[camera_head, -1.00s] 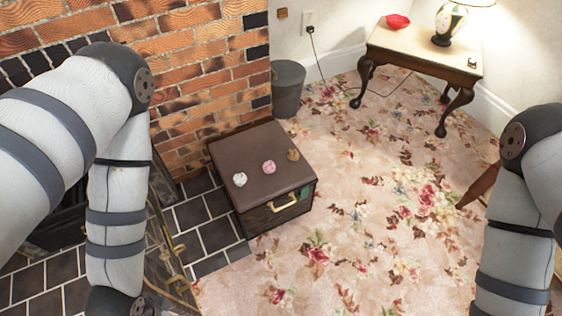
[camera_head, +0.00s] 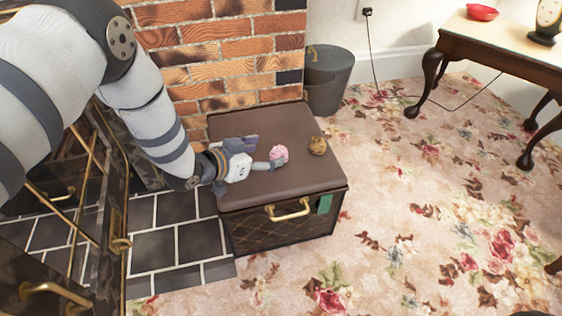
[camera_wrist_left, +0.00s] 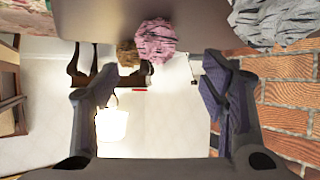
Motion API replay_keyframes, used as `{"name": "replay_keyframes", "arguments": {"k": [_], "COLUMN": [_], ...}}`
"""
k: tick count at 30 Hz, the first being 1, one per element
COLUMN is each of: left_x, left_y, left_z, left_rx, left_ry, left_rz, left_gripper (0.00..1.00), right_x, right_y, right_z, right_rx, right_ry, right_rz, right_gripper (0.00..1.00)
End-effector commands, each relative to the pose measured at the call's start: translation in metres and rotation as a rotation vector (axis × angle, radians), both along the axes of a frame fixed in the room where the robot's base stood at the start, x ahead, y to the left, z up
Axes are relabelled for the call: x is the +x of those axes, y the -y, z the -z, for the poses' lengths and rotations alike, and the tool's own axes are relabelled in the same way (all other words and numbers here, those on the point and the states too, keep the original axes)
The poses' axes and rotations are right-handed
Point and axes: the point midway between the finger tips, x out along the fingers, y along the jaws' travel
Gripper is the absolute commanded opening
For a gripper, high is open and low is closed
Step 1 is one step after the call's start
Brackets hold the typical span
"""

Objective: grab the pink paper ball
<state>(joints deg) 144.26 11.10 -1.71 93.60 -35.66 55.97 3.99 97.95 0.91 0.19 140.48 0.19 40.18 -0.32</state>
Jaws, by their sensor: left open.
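The pink paper ball (camera_head: 278,153) lies on the brown padded top of a chest (camera_head: 290,185). My left gripper (camera_head: 262,153) is low over that top, just left of the ball, with its fingers pointing right towards it. In the left wrist view, which looks upside down, the pink ball (camera_wrist_left: 155,40) lies ahead of and between the two spread fingers (camera_wrist_left: 148,88). The gap between the fingers looks empty. A brown crumpled ball (camera_head: 318,145) sits just right of the pink one. My right gripper is out of view.
A crumpled grey-white ball (camera_wrist_left: 275,22) is close beside the gripper in the left wrist view. A brick wall (camera_head: 220,50) rises behind the chest. A grey bin (camera_head: 328,85) stands behind it. Flowered carpet (camera_head: 430,210) lies open to the right.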

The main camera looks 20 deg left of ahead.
Motion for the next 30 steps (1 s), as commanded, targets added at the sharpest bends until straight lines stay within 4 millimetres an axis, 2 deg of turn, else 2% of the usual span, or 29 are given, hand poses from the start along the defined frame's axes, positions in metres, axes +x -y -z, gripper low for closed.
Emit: {"name": "replay_keyframes", "arguments": {"k": [1,9,12,18,19,24,30], "left_x": [0.005,0.040,0.049,0.051,0.051,0.050,0.050], "left_y": [0.002,0.021,0.024,0.024,0.024,0.024,0.024], "left_z": [0.008,0.031,0.034,0.030,0.030,0.031,0.031], "left_rx": [0.000,0.001,0.000,0.000,0.000,0.000,0.000], "left_ry": [-0.003,-0.005,-0.004,-0.003,-0.003,-0.003,-0.004], "left_rz": [0.000,0.000,-0.002,-0.003,-0.003,-0.003,-0.002], "left_gripper": [0.66,0.66,0.66,0.66,0.64,0.29,0.29], "right_x": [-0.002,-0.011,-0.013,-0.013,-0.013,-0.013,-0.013], "right_y": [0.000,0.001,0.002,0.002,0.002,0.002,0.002], "right_z": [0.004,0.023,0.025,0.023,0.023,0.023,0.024], "right_rx": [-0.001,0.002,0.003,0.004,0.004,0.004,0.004], "right_ry": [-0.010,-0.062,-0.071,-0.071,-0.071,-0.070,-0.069], "right_rz": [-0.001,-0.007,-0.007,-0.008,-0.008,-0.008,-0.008], "right_gripper": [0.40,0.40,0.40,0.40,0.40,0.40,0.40]}}
